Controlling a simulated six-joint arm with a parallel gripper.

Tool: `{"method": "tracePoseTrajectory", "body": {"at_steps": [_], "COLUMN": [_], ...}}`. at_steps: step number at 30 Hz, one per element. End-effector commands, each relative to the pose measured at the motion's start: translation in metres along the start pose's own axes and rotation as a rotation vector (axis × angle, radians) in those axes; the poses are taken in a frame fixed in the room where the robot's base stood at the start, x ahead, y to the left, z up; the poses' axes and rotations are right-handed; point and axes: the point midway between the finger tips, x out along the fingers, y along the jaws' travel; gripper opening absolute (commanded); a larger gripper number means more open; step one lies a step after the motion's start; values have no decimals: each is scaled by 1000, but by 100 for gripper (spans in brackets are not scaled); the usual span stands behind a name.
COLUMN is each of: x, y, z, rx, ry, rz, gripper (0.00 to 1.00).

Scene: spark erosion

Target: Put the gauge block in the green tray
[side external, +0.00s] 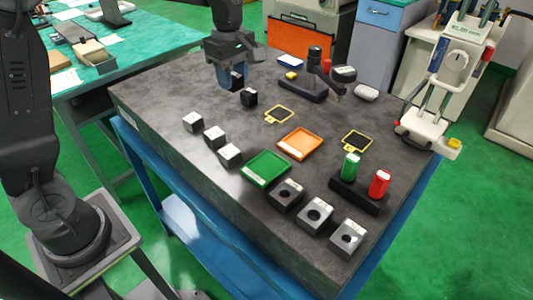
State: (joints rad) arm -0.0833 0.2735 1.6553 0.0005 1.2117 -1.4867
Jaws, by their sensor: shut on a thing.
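My gripper (236,84) is at the far side of the dark table, pointing down, and shut on a small dark block (237,79) between its fingers. Whether this is the gauge block, I cannot tell; the fingers hide part of it. A similar black block (249,97) stands just right of and below my gripper. The green tray (266,169) lies flat and empty near the table's middle front, well away from my gripper.
An orange tray (299,144) lies beside the green one. Three pale-topped cubes (214,136) stand to its left. Three grey holed blocks (314,215) and a black holder with green and red pieces (358,195) stand to its right. A dark stand (303,90) is at the back.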

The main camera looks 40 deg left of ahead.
Motion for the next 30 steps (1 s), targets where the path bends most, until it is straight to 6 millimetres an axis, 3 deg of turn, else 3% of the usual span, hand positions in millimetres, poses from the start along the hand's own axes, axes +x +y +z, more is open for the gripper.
{"method": "tracePoseTrajectory", "body": {"at_steps": [3, 9, 14, 24, 30], "x": [-1, 3, 16, 59, 72], "y": [-31, -58, -59, -50, -46], "z": [20, 37, 59, 130, 151], "rx": [3, 1, 5, 4, 0], "ry": [0, 0, 0, 1, 0], "rz": [4, 3, -1, -1, 1], "gripper": [5, 5, 5, 5, 5]}}
